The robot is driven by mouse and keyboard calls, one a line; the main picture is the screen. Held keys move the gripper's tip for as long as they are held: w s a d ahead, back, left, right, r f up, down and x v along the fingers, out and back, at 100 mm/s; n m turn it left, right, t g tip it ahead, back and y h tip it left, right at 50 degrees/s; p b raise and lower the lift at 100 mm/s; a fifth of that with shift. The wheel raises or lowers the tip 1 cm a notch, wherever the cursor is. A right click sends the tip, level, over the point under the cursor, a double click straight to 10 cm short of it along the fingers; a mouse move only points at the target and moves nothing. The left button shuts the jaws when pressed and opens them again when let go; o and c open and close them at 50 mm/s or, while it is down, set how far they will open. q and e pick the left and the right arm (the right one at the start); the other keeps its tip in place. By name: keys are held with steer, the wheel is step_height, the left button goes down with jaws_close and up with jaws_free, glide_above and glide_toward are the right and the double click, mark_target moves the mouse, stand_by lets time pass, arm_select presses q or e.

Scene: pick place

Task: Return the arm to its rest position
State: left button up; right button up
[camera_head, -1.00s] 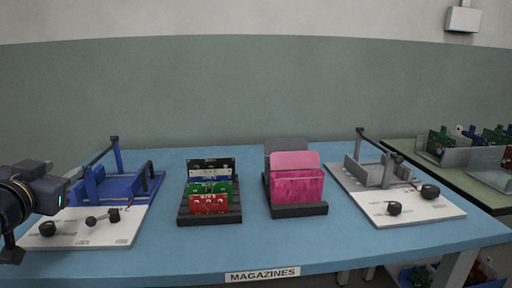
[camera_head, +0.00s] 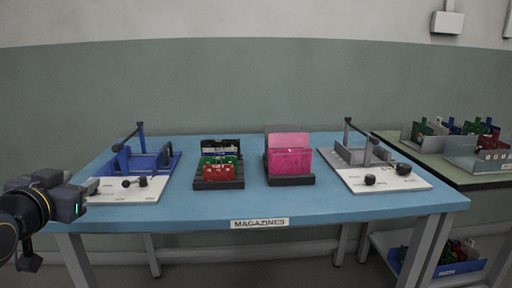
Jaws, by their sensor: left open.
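My left gripper (camera_head: 84,200) shows at the left edge of the head view, in front of the blue table's left front corner. It is open, with nothing seen in it. It is apart from the things on the table. My right gripper is not in view. The blue table (camera_head: 330,206) carries a "MAGAZINES" label (camera_head: 259,223) on its front edge.
A blue fixture (camera_head: 148,163) stands left, a grey fixture (camera_head: 356,155) right. Between them are a rack of circuit boards (camera_head: 218,184) and a rack with pink plates (camera_head: 289,161). A second table (camera_head: 459,178) holds board trays at right. A lower shelf (camera_head: 386,241) holds bins.

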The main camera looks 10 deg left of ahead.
arm_select(q)
steer(key=s+d+f+n+g+h, duration=0.1)
steer(key=s+d+f+g+h, duration=0.2)
steer(key=s+d+f, duration=0.5)
steer(key=s+d+f+g+h, duration=0.2)
steer(key=s+d+f+g, duration=0.15)
steer(key=d+f, duration=0.45)
steer(key=s+d+f+n+g+h, duration=0.1)
steer(key=s+d+f+g+h, duration=0.3)
steer(key=f, duration=0.7)
step_height(320, 180, up, 38)
steer(key=y+p, duration=0.1)
steer(key=p, duration=3.7)
steer(key=shift+s+d, duration=0.2)
steer(key=shift+s, duration=0.25)
steer(key=shift+r+t, duration=0.1)
steer(key=shift+t, duration=0.15)
steer(key=shift+c, duration=0.2)
